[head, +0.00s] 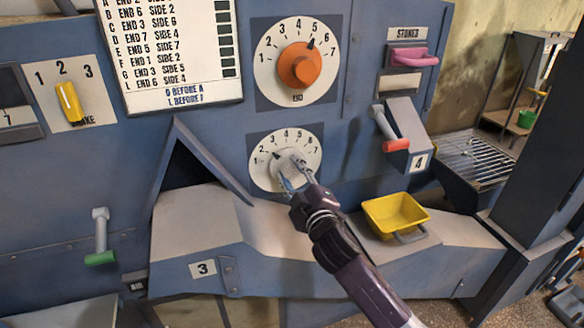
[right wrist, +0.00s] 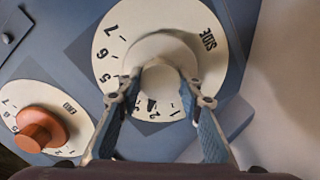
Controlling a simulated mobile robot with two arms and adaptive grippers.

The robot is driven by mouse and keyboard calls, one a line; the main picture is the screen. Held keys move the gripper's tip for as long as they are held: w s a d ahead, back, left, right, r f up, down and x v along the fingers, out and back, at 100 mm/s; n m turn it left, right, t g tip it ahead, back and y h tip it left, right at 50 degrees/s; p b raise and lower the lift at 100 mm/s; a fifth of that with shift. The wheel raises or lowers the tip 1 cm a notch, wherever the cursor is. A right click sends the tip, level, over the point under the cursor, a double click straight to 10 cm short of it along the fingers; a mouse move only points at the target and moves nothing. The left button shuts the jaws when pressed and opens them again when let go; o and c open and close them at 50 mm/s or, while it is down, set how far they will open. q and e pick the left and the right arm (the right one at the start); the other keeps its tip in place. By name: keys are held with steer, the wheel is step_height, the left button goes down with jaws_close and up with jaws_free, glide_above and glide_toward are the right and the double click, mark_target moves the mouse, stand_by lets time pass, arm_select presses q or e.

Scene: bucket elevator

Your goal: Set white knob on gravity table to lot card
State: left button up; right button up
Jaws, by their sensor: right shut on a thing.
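The white knob (head: 286,166) sits on a round white dial (head: 261,178) numbered 1 to 7, on the blue machine front. Its black pointer appears near 2. In the right wrist view, the knob (right wrist: 160,48) is between my fingers, and the dial (right wrist: 222,62) is marked SIDE. My right gripper (head: 294,180) is shut on the knob; its two fingers show in the right wrist view (right wrist: 160,90). The lot card (head: 170,45) hangs at upper left with END and SIDE numbers in several rows; its top is cut off. My left gripper is not in view.
An orange knob (head: 300,65) on the END dial above points near 5. A yellow tray (head: 396,214) sits right of my arm. A red-handled lever (head: 392,140), a pink handle (head: 415,57), a yellow knob (head: 69,102) and a green-handled lever (head: 100,240) also protrude.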

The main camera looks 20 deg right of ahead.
steer(key=shift+n, duration=0.8)
steer(key=shift+p, duration=0.3)
steer(key=o, duration=1.2)
steer(key=shift+c, duration=0.2)
steer(key=shift+s, duration=0.1)
steer(key=s, duration=1.2)
steer(key=shift+d, duration=0.15)
steer(key=shift+f, duration=0.1)
